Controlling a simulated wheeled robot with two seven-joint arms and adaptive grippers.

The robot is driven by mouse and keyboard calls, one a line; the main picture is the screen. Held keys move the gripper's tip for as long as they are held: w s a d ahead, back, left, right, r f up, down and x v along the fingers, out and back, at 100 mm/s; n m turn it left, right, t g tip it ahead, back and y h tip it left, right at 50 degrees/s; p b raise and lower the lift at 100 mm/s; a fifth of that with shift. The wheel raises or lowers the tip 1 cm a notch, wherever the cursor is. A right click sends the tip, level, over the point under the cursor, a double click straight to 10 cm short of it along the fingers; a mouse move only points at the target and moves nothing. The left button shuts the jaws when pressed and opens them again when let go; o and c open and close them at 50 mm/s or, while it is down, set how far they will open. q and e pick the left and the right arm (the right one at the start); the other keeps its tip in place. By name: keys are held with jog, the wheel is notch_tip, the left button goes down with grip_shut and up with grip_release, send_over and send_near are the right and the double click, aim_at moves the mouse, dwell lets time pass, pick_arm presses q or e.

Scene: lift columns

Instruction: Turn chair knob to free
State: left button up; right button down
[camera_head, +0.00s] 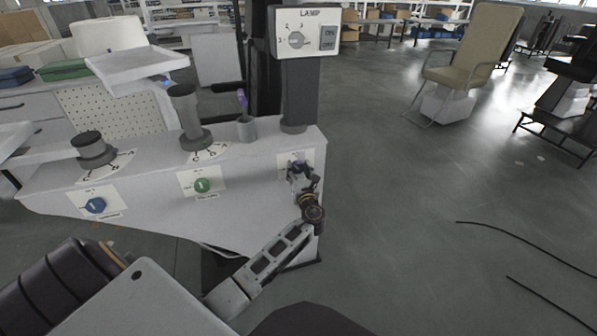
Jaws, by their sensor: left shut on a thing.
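A white console (240,200) carries several knobs on its front face. My left gripper (299,170) is at the right-hand label plate (309,157) on that face, shut on the knob there. The fingers hide most of this knob, so its pointer cannot be read. A blue knob (95,205) on a white plate is at the left of the face, and a green knob (202,185) is in the middle. Their small labels are too small to read. A tan chair (470,52) stands on the floor at the back right. My right gripper is not in view.
Two dark upright dials, at the left (92,147) and the middle (188,115), stand on the console top. A grey cup (246,129) and a post with a LAMP panel (303,30) are near its right end. The floor right of the console is mostly open, with black cables (525,242).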

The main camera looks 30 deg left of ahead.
pick_arm(q)
jog(key=shift+f+n+b, duration=0.15)
jog(key=shift+n+b, duration=0.3)
jog(key=shift+n, duration=0.75)
jog(key=n+b, duration=0.1)
jog(key=n, duration=0.1)
jog(key=shift+d+n+y, duration=0.1)
jog(key=shift+n+y, duration=0.2)
jog(key=shift+y, duration=0.1)
jog(key=n+b, duration=0.1)
jog(key=n, duration=0.1)
jog(key=shift+f+n+g+b, duration=0.1)
jog(key=shift+n+g+b, duration=0.2)
jog(key=shift+b, duration=0.05)
jog(key=shift+n+g+y+b, duration=0.4)
jog(key=shift+n+b, duration=0.75)
jog(key=shift+n, duration=0.95)
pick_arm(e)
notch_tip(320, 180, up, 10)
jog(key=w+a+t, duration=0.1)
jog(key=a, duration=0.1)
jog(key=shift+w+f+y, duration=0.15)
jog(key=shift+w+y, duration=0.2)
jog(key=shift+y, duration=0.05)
pick_arm(q)
jog(key=o, duration=1)
jog(key=v, duration=1.2)
